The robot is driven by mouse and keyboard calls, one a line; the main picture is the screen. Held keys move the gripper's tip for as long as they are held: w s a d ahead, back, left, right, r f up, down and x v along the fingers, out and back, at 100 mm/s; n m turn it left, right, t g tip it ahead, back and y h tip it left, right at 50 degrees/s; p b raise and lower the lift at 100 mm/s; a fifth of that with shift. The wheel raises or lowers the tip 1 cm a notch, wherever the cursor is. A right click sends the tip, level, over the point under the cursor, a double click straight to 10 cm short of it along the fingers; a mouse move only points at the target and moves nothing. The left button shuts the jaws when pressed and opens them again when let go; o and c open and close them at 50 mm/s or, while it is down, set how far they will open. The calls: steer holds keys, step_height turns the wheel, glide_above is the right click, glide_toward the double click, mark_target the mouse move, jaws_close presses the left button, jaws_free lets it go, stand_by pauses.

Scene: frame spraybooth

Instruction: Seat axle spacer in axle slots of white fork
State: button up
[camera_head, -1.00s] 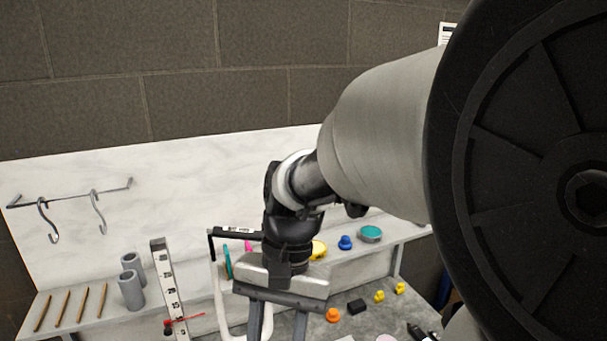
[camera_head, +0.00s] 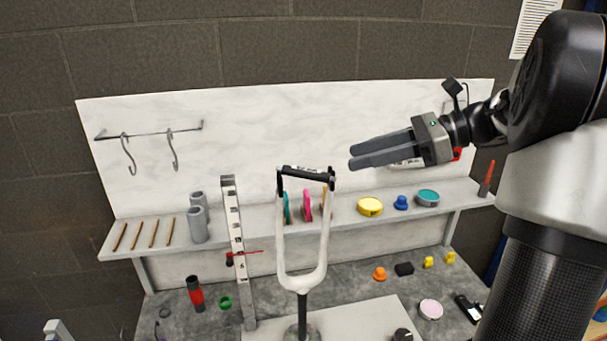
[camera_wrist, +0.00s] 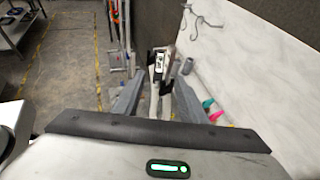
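The white fork (camera_head: 302,282) stands upright on a dark post, prongs pointing up. The axle spacer (camera_head: 313,176), a dark bar with a pale marked label, spans the tops of both prongs. I cannot tell whether its ends are fully down in the slots. My gripper (camera_head: 352,156) is open and empty, to the right of and above the spacer, apart from it, with its fingers pointing left. In the wrist view, the spacer (camera_wrist: 160,60) and a white prong (camera_wrist: 154,98) show beyond and between the spread fingers (camera_wrist: 157,100).
A white ruler post (camera_head: 236,240) stands left of the fork. A shelf behind holds grey cylinders (camera_head: 198,222), a yellow disc (camera_head: 370,207) and a teal tin (camera_head: 428,197). Hooks (camera_head: 128,155) hang on the back panel. Small parts lie on the bench. Air above the fork is free.

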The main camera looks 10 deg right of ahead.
mark_target(308, 170)
steer(key=x, duration=1.2)
steer(key=shift+a+p, duration=0.3)
steer(key=shift+a, duration=0.05)
steer(key=shift+c, duration=0.4)
jaws_close()
